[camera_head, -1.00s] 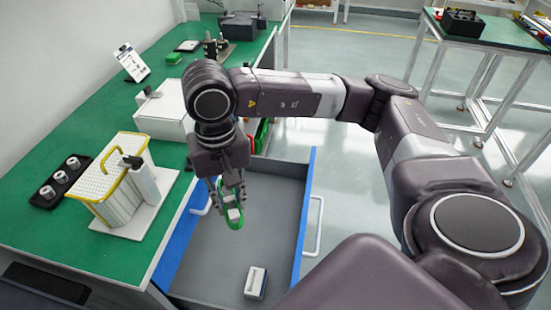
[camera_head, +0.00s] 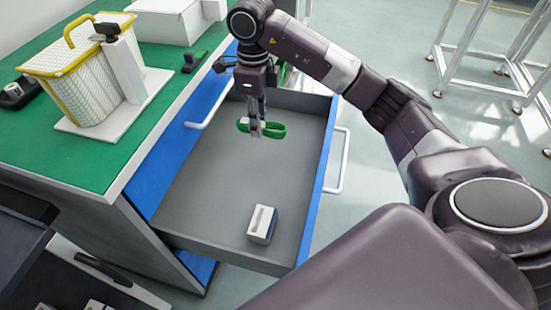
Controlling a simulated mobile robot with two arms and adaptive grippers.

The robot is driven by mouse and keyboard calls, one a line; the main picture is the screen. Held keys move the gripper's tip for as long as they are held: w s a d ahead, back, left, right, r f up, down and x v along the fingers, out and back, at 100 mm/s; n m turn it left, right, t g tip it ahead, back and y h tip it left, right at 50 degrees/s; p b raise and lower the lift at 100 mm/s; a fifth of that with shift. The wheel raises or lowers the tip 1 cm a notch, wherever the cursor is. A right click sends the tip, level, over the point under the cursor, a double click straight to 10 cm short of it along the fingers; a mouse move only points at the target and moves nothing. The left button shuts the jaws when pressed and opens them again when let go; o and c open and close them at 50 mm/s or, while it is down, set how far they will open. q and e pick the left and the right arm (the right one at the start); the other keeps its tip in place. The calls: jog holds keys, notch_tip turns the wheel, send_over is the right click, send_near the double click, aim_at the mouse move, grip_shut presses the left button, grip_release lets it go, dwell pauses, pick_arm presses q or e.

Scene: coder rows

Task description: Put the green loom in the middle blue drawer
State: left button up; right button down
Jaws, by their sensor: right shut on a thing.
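The green loom (camera_head: 273,131) is a small green loop held by my right gripper (camera_head: 257,130). The right gripper points down and is shut on the loom, above the far half of an open blue-fronted drawer (camera_head: 190,204). The loom appears apart from the drawer floor, though its height is hard to judge. Inside the drawer, nearer to me, lies a small white and grey box (camera_head: 263,224). My left gripper is not in view.
A green-topped workbench (camera_head: 85,160) stands at the left, with a white mesh basket with yellow rim (camera_head: 75,80) on a white board. White frame legs stand at the upper right. Grey floor lies right of the drawer.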

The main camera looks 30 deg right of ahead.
jog(key=b, duration=0.3)
send_over(262, 178)
notch_tip(262, 178, down, 16)
jog(key=shift+r, duration=0.15)
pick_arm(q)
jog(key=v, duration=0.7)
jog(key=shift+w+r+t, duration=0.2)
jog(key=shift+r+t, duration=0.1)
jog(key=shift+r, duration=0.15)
pick_arm(e)
jog(key=shift+f, duration=2.3)
pick_arm(q)
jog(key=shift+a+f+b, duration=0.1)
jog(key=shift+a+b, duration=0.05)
jog(key=shift+b, duration=0.15)
pick_arm(e)
jog(key=shift+f, duration=0.1)
jog(key=c, duration=1.7)
grip_release()
jog(key=shift+c, duration=0.2)
